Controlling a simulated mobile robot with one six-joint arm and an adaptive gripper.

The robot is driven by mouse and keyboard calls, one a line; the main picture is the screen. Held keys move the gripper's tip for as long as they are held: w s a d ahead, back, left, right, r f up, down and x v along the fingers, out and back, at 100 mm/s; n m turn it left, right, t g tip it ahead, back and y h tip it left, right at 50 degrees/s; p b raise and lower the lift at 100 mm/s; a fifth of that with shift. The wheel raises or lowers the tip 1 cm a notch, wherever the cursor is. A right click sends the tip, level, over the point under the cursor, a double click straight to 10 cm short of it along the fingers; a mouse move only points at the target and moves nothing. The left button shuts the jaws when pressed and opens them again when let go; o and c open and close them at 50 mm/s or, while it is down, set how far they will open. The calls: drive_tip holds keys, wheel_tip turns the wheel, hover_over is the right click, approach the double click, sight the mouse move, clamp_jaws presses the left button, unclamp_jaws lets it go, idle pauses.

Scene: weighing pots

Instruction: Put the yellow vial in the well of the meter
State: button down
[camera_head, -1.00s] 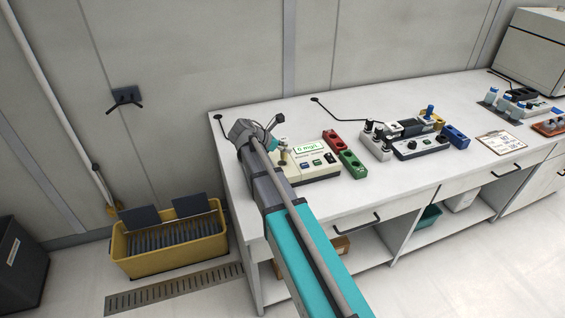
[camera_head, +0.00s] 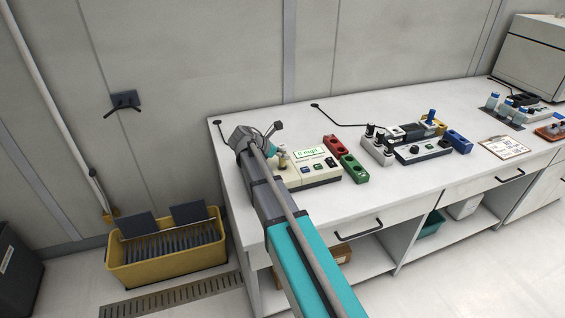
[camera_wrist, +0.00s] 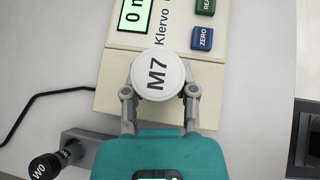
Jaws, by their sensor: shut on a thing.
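My gripper (camera_wrist: 159,104) is shut on a vial (camera_wrist: 158,75), seen from above in the wrist view as a round white cap marked M7. The cap hides the vial's body there, so its yellow colour and depth cannot be told. The meter (camera_wrist: 121,83) is a cream box under and beyond the cap, with a green display and READ and ZERO buttons. In the head view, the vial (camera_head: 283,156) is a small pale shape at the left end of the meter (camera_head: 318,174). The well is hidden, so I cannot tell whether the vial is in it.
Red (camera_head: 334,145) and green (camera_head: 354,169) blocks stand right of the meter. Another instrument (camera_head: 424,150) is farther right.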

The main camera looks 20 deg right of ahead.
sight(282, 161)
drive_tip(key=shift+w+f+b, duration=0.3)
drive_tip(key=shift+w+f, duration=0.05)
drive_tip(key=shift+f, duration=0.15)
drive_tip(key=shift+s+f+b, duration=0.1)
drive_tip(key=shift+f+b, duration=1.25)
drive_tip(key=shift+f, duration=0.15)
drive_tip(key=shift+c, duration=2)
unclamp_jaws()
drive_tip(key=shift+r, duration=0.2)
